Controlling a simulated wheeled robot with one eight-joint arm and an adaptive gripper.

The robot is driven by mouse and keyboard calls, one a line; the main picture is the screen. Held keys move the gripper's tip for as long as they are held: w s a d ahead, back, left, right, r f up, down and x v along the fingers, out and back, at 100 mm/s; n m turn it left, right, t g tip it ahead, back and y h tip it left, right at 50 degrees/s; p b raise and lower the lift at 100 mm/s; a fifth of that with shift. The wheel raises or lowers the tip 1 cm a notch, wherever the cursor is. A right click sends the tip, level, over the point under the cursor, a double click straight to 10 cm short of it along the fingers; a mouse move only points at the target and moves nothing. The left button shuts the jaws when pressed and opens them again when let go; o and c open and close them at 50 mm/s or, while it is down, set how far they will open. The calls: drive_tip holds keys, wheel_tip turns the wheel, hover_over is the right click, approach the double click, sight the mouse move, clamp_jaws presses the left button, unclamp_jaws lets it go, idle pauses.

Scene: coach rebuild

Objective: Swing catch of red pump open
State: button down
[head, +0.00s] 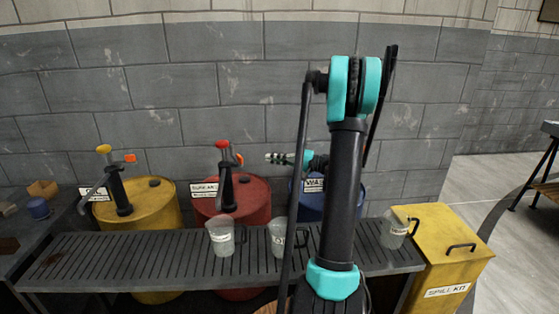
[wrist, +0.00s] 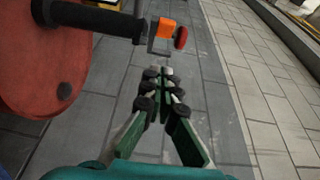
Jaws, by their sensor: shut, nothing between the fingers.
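The red pump (head: 227,188) stands upright on the red drum (head: 255,190), with a red knob (head: 222,144) on top. A small orange catch (head: 240,158) sits at its upper right side. In the wrist view the black pump tube (wrist: 90,17) comes in from the left, with the orange catch (wrist: 167,28), a thin bent metal bracket (wrist: 157,46) and the red knob (wrist: 181,38) near its end. My gripper (head: 268,157) is shut and empty, right of the catch and pointing at it. In the wrist view the fingertips (wrist: 159,72) are just short of the bracket, apparently apart from it.
A yellow drum (head: 156,208) with a similar pump stands left; a blue drum (head: 308,208) is partly behind my arm. Clear jugs (head: 221,237) stand on the slatted bench (head: 120,260) in front. A yellow spill kit box (head: 440,250) is at right. The grey block wall is behind.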

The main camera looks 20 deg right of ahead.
sight(242, 160)
drive_tip(key=w+a, duration=0.1)
drive_tip(key=a, duration=0.7)
drive_tip(key=shift+w, duration=0.25)
drive_tip(key=shift+a, duration=0.15)
drive_tip(key=shift+s+a, duration=0.35)
drive_tip(key=shift+a, duration=0.4)
